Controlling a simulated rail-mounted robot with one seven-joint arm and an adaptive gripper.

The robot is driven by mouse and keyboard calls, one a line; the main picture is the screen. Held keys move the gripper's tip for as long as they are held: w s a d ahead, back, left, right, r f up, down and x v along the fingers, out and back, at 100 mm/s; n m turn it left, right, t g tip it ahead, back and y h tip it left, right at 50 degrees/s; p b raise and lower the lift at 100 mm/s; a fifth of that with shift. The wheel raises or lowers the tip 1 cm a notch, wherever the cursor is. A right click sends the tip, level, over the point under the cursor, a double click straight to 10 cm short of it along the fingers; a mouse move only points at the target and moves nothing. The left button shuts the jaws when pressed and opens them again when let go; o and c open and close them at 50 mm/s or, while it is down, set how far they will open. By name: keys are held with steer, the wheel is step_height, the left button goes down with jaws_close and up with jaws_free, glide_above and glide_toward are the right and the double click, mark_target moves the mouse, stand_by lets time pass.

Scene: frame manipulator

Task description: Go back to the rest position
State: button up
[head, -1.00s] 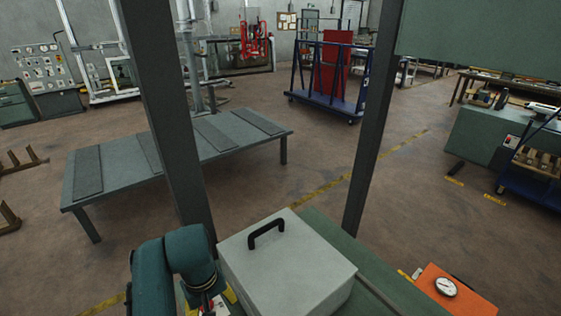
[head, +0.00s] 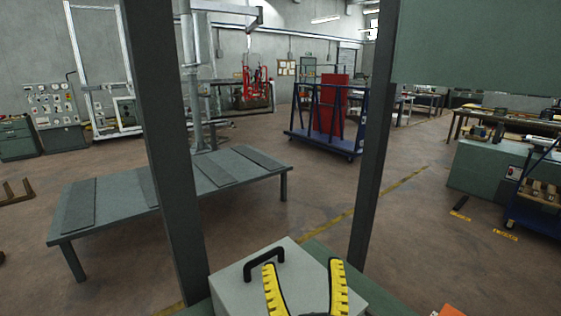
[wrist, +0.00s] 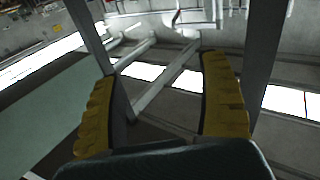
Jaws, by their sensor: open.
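My gripper (head: 305,286) shows at the bottom of the head view, its two yellow ribbed fingers pointing up and spread apart. It is open with nothing between the fingers. It stands in front of the pale grey box (head: 237,276) with a black handle (head: 264,263), covering part of the box. In the wrist view my gripper (wrist: 160,100) also shows open and empty, with a tilted view of the hall beyond it.
Two dark upright posts (head: 165,150) (head: 372,150) stand beyond the box. A low grey table (head: 120,213) is at left. A blue cart (head: 325,145) with a red panel stands further back. A green cabinet (head: 480,170) is at right. The floor between is clear.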

steer(key=s+d+r+m+t+h, duration=0.1)
steer(key=s+d+r+t, duration=0.3)
steer(key=s+r, duration=0.45)
step_height(320, 180, up, 27)
steer(key=s+p, duration=0.1)
steer(key=p, duration=2.7)
steer(key=shift+a+f+m+p, duration=0.2)
steer(key=shift+a+m+p, duration=0.1)
steer(key=shift+s, duration=0.1)
